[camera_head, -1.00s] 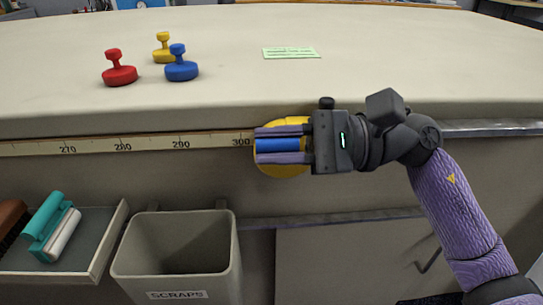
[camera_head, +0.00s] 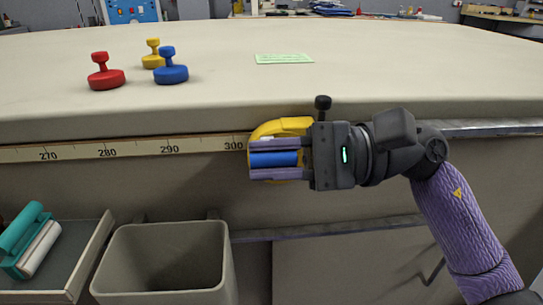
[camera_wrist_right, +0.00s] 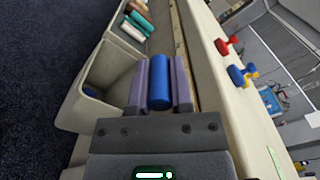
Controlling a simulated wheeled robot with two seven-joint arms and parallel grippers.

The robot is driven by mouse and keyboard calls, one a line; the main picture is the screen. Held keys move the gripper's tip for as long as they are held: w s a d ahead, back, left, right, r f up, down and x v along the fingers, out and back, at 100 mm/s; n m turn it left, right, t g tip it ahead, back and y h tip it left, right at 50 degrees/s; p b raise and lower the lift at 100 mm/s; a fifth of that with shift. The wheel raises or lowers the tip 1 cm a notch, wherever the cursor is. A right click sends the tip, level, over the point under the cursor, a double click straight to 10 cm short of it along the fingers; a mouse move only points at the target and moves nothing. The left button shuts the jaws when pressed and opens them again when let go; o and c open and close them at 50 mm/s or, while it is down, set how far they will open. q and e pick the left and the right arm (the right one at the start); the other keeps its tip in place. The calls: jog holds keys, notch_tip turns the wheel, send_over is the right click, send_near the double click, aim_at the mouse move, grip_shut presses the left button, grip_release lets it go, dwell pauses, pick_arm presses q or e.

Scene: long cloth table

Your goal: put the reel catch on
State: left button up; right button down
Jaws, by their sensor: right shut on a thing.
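My right gripper (camera_head: 276,160) is shut on a blue cylindrical grip (camera_head: 273,159), just in front of the table's front edge. The blue grip also shows between the purple fingers in the right wrist view (camera_wrist_right: 159,84). A yellow curved part (camera_head: 283,126) shows above and to the left of the fingers, near the 300 mark. The fingers hide much of it, and I cannot tell how it joins the blue grip or whether it is the reel catch. My left gripper is not in view.
A measuring strip (camera_head: 120,149) runs along the table edge. Below are an open grey bin (camera_head: 165,235) and, at left, a tray with a teal-handled roller (camera_head: 24,235). Red (camera_head: 106,77), blue (camera_head: 170,72) and yellow (camera_head: 152,60) weights and a green card (camera_head: 284,58) rest on the table.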

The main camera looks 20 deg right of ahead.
jog(key=c, duration=0.7)
grip_release()
jog(key=shift+f, duration=0.1)
jog(key=shift+o, duration=0.8)
jog(key=shift+d, duration=0.1)
pick_arm(q)
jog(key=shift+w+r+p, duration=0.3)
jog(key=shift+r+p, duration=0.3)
jog(key=shift+p, duration=0.2)
pick_arm(e)
jog(key=v, duration=0.9)
jog(key=shift+d, duration=0.4)
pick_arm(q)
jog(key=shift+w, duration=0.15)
pick_arm(e)
jog(key=shift+s, duration=0.15)
